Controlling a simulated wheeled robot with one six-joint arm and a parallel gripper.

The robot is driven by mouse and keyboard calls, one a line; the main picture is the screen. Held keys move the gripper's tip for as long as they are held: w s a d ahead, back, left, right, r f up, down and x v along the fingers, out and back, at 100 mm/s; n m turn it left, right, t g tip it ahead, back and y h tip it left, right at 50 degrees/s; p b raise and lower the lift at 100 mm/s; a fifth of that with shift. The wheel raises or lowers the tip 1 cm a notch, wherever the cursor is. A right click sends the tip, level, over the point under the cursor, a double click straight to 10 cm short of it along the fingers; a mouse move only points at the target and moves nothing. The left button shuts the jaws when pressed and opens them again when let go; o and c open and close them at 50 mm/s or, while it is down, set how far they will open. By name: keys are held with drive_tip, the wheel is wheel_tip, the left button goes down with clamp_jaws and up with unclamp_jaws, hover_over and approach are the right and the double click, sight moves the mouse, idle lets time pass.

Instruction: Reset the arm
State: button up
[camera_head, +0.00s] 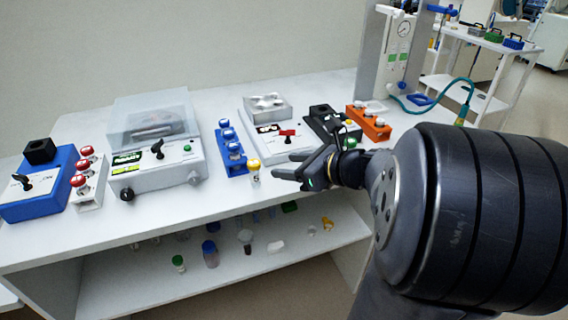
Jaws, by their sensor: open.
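My gripper (291,172) reaches in from the right on my dark arm, over the front part of the white bench (85,238). Its jaws point left and are open, with nothing seen between them. A small vial with a yellow cap (254,170) stands upright on the bench just left of the fingertips, apart from them as far as I can tell. My arm hides the right front of the bench.
Along the bench stand a blue device (42,205), a white rack with red-capped vials (88,195), a lidded machine (160,165), a blue rack (232,158), a white device (270,145), a black device (322,122) and an orange rack (372,127). A lower shelf (205,268) holds several small items.

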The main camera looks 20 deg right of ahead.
sight(254, 162)
drive_tip(key=shift+w, duration=0.1)
drive_tip(key=b+x, duration=0.1)
drive_tip(key=x, duration=1.1)
drive_tip(key=shift+a+f+b, duration=0.1)
drive_tip(key=shift+f+b, duration=0.1)
drive_tip(key=shift+b, duration=0.1)
drive_tip(key=shift+r+p, duration=0.45)
drive_tip(key=shift+r, duration=0.6)
drive_tip(key=shift+f, duration=0.1)
